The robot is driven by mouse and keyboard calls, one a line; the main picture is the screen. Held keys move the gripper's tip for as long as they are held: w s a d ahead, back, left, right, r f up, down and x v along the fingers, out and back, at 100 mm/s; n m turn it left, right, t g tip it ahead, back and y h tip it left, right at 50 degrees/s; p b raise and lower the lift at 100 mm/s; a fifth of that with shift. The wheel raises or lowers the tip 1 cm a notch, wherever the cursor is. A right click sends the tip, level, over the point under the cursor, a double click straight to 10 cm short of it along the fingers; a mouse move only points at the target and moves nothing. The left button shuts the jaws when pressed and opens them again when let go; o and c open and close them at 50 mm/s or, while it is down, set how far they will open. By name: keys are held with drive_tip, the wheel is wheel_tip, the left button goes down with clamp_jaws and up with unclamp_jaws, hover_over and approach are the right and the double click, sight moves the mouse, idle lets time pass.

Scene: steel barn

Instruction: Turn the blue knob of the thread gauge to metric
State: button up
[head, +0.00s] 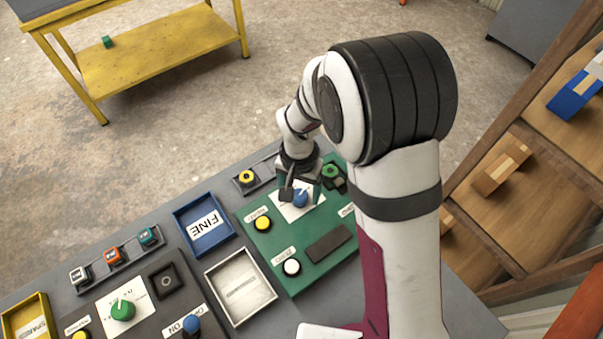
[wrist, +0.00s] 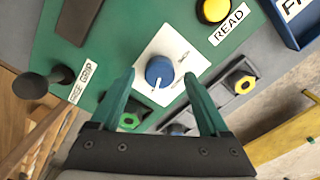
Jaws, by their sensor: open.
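The blue knob (wrist: 159,71) sits on a white square plate (wrist: 190,58) on the green panel (wrist: 120,40) of the gauge. The plate's markings are too small to read. In the head view the blue knob (head: 300,198) is just beside my gripper (head: 300,192). In the wrist view my gripper (wrist: 160,88) is open, with one finger on each side of the knob and apart from it. Nothing is held.
A yellow button (head: 262,223) by a label, a white button (head: 291,267) and a dark bar (head: 328,243) share the panel. A black knob (wrist: 62,73) stands near the left finger. A blue FINE tray (head: 181,223) and a metal tray (head: 212,276) lie left of the panel.

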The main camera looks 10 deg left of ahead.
drive_tip(key=shift+f, duration=0.35)
clamp_jaws()
drive_tip(key=shift+n, duration=0.3)
drive_tip(key=n, duration=0.5)
drive_tip(key=shift+n, duration=0.4)
drive_tip(key=n, duration=0.6)
drive_tip(key=shift+n, duration=0.3)
